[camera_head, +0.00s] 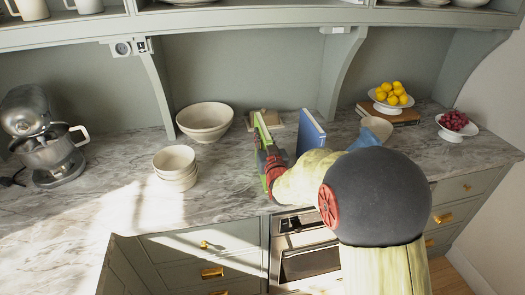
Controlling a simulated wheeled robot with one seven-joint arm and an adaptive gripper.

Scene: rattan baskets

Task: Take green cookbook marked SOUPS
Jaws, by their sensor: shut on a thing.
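The green cookbook (263,128) stands upright on the marble counter, seen nearly edge-on, left of a blue book. Any lettering on it is too small to read. My gripper (267,156) is shut on the near part of the green cookbook. My arm reaches in from the right and hides part of the area behind it. The blue book (311,134) stands upright just to the right, apart from the green one.
A large bowl (205,120) and stacked bowls (175,165) stand left of the books. A mixer (44,140) is far left. Lemons (391,92) and a bowl of red fruit (454,122) are at right. The left front counter (110,200) is clear.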

